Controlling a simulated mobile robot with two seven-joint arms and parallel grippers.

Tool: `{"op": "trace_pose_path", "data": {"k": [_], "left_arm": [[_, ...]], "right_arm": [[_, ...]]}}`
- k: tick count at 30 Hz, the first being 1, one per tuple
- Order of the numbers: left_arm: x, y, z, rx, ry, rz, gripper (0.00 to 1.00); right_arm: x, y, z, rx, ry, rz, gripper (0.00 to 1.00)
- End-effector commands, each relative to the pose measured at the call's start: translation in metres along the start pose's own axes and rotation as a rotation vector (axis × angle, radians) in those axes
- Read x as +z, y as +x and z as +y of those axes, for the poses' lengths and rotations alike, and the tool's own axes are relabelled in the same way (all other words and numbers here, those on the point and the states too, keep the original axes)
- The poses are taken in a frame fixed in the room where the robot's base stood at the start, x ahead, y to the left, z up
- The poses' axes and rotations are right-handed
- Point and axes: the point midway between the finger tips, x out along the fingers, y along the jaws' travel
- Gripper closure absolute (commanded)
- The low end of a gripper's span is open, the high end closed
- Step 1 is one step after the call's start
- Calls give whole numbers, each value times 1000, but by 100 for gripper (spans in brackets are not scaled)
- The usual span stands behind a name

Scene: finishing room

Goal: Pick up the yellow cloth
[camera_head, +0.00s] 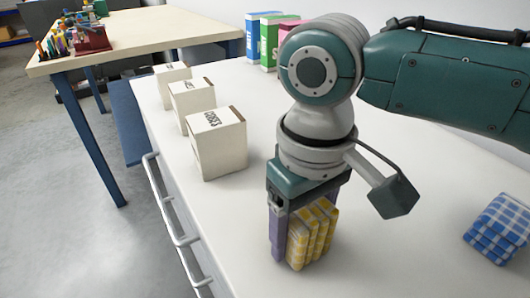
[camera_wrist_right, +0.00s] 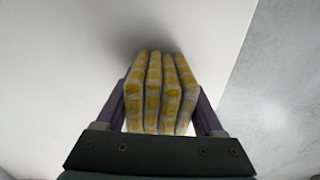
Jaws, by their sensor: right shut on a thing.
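The yellow cloth (camera_head: 312,236) is a folded yellow-and-white checked stack near the front of the white counter. My right gripper (camera_head: 296,234) points down and is shut on it, a finger on each side. In the right wrist view the cloth (camera_wrist_right: 160,92) shows as several folded layers between the two fingers of the gripper (camera_wrist_right: 160,108). I cannot tell for certain whether the cloth touches the counter. My left gripper is not in view.
A blue checked cloth (camera_head: 500,228) lies at the right on the white counter (camera_head: 400,245). Three pale boxes, the nearest one (camera_head: 217,145) labelled, stand along the left edge. Green, blue and pink boxes (camera_head: 268,42) stand at the back. A wooden table (camera_head: 150,30) is beyond.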

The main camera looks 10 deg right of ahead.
Motion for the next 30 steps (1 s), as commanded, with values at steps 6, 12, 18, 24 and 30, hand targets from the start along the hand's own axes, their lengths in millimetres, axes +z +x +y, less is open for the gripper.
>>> {"op": "trace_pose_path", "data": {"k": [6,12,18,24,30], "left_arm": [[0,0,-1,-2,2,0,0],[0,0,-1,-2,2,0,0],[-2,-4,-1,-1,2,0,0],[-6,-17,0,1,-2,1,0],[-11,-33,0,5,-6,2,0]], "right_arm": [[0,0,0,0,0,0,88],[0,0,0,0,0,0,88],[-1,-12,0,0,1,1,88],[-1,-49,0,-1,-1,4,88],[-2,-111,0,0,-1,7,88]]}}
